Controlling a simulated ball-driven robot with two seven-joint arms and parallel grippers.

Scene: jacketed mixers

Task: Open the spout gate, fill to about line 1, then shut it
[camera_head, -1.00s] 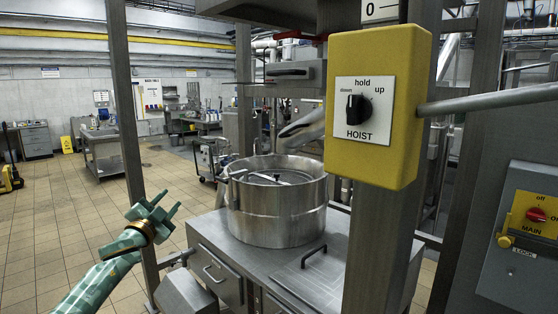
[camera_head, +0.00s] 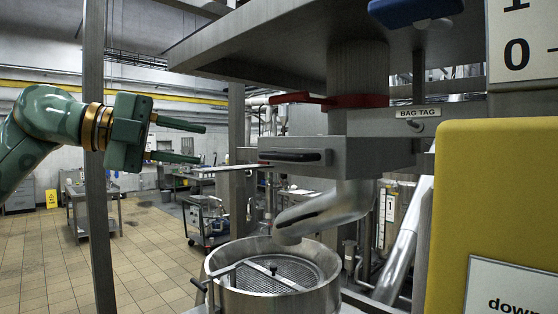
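The spout gate is a grey box (camera_head: 372,156) under the hopper, with a dark bar handle (camera_head: 291,156) on its left front. A curved metal spout (camera_head: 340,208) hangs below it, its mouth above the round steel vessel (camera_head: 272,302). A mesh screen (camera_head: 272,274) shows inside the vessel; no fill line or contents can be made out. My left gripper (camera_head: 178,141) is open and empty, left of the gate handle and apart from it, fingers pointing right. My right gripper is not in view.
A red lever (camera_head: 304,99) sits above the gate, and a BAG TAG label (camera_head: 417,113) to its right. A steel post (camera_head: 97,215) stands by my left arm. The yellow hoist box (camera_head: 497,205) fills the lower right. Open floor lies at left.

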